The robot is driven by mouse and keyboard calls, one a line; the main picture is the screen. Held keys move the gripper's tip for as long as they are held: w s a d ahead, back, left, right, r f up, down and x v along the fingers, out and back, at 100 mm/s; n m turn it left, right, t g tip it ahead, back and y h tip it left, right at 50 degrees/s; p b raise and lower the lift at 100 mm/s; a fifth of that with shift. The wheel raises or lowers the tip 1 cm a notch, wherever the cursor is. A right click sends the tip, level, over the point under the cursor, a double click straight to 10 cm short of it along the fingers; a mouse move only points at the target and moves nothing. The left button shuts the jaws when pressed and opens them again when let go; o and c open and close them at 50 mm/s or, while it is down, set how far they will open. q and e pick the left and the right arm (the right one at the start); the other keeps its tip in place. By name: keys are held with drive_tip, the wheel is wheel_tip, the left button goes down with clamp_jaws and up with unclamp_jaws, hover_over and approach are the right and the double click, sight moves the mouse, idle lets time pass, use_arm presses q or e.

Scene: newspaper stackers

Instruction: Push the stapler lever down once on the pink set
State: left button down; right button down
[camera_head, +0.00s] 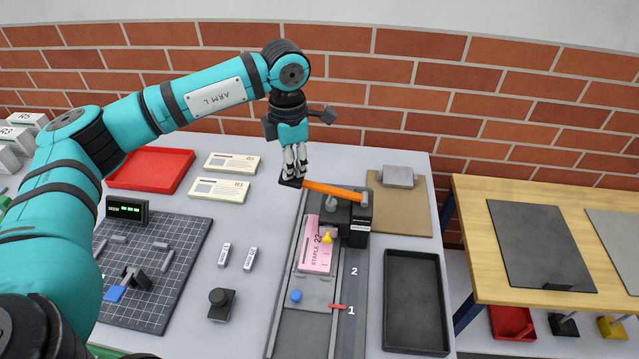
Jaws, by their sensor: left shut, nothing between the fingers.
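The stapler (353,222) is dark, with an orange lever (332,190) that reaches out to the left and has a dark end. The pink set (315,252) lies on a grey sliding plate (312,291), its far edge close to the stapler's front. A yellow knob (327,237) sits on its right side. My left gripper (293,171) points down with its fingers shut and empty, just above or touching the lever's dark left end; I cannot tell which. My right gripper is not in view.
A red pointer (337,306) lies beside the mark 1 on the rail. A black tray (414,302) stands to the right, a red tray (150,170) and two cream cards (219,190) to the left. A dark gridded mat (165,250) lies at left.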

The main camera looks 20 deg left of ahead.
use_arm(q)
drive_tip(key=shift+f+b, duration=1.15)
drive_tip(key=shift+f, duration=0.4)
drive_tip(key=shift+r, duration=0.1)
drive_tip(key=shift+d+r+p, duration=0.1)
drive_tip(key=shift+r+p, duration=0.85)
drive_tip(key=shift+r, duration=0.55)
drive_tip(key=shift+r+p, duration=1.95)
drive_tip(key=shift+r, duration=1.6)
